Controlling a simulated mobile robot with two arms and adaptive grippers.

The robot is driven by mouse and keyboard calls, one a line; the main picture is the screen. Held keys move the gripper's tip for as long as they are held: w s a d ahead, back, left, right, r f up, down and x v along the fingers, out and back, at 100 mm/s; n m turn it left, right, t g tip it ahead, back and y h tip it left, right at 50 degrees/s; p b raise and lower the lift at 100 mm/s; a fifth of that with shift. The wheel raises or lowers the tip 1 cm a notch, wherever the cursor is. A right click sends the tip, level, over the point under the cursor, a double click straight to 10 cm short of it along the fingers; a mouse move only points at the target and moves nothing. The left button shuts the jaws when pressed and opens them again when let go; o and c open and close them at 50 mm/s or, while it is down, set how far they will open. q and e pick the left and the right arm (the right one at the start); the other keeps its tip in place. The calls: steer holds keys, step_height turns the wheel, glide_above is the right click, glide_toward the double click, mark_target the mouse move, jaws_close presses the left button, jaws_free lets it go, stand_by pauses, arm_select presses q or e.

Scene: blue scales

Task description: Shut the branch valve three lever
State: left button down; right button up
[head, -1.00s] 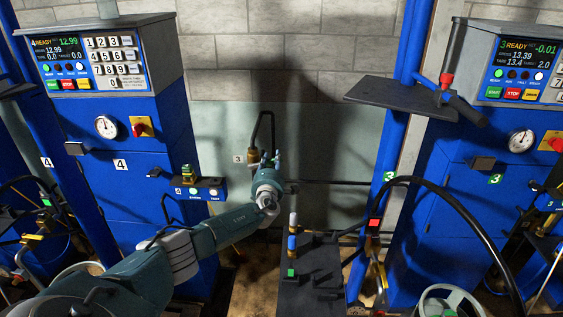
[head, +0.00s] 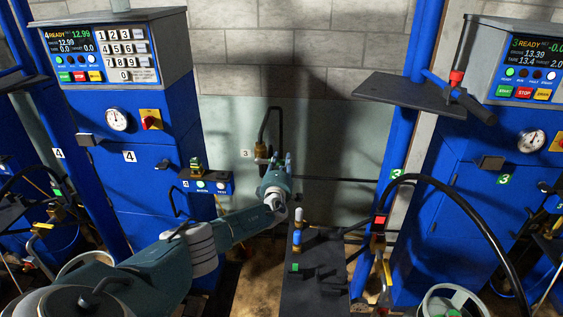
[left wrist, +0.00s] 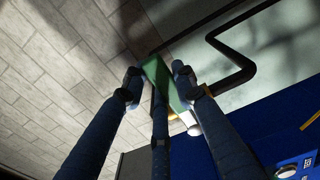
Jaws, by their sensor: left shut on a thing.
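The branch valve with its brass body (head: 261,151) is on the back wall under a bent black pipe, beside a small plate marked 3 (head: 246,153). My left gripper (head: 275,161) is at the valve, just right of the brass body, and mostly hides the lever in the head view. In the left wrist view, a green lever (left wrist: 157,72) lies between the fingers of the left gripper (left wrist: 158,84), which are shut on it. The lever's exact angle to the pipe is hard to tell. My right gripper is in neither view.
A blue cabinet (head: 150,205) marked 4 stands left, another (head: 450,220) marked 3 right. A dark shelf (head: 398,92) juts from the right blue post. A black hose (head: 470,225) arches at right. A dark platform with several upright fittings (head: 315,295) stands below the gripper.

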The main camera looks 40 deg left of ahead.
arm_select(q)
steer(key=shift+f, duration=0.1)
steer(key=c, duration=1.3)
jaws_free()
steer(key=shift+c, duration=0.2)
steer(key=shift+d, duration=0.1)
steer(key=shift+s+d, duration=0.3)
steer(key=shift+s, duration=0.2)
steer(key=v, duration=1)
steer(key=shift+s, duration=0.35)
steer(key=shift+d, duration=0.15)
